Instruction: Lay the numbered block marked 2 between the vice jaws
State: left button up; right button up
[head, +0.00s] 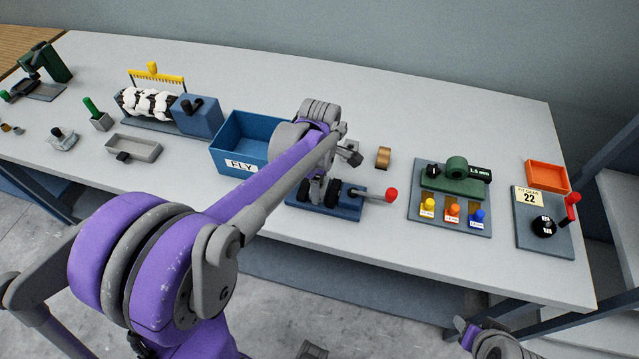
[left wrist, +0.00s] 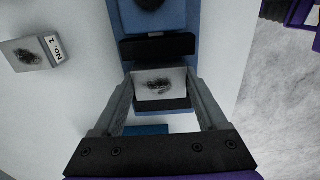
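The blue vice (head: 350,203) stands at the table's front edge, with a red-knobbed handle. In the left wrist view its base (left wrist: 152,14) and two black jaws (left wrist: 157,47) show. A pale numbered block (left wrist: 177,78) with a dark smudge on top sits between the two fingertips of my left gripper (left wrist: 160,82) and between the jaws from above. The fingers touch its sides; its number is unreadable. I cannot tell whether it rests on the vice. In the head view the left gripper (head: 318,190) is partly hidden by my arm. My right gripper is not clearly in view.
Another block (left wrist: 28,55), with a label that seems to read No 1, lies behind the vice. A blue FLY bin (head: 232,130) stands left of it.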

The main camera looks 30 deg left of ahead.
pick_arm(q)
jog(key=o, duration=0.4)
jog(key=shift+c, duration=0.2)
jog(key=shift+r, duration=0.15)
notch_tip(320, 180, up, 12)
jog(key=p, duration=0.1)
jog(key=s+d+f+m+t, duration=0.2)
jog(key=s+f+m, duration=0.3)
jog(key=m, duration=0.5)
jog(key=s+d+f+m+t, duration=0.3)
jog(key=s+d+f+m, duration=0.1)
jog(key=s+m, duration=0.6)
jog(key=shift+s+d+f+m, duration=0.15)
jog(key=shift+d+f+m, duration=0.15)
jog(key=shift+d+f, duration=0.15)
jog(key=shift+a, duration=0.1)
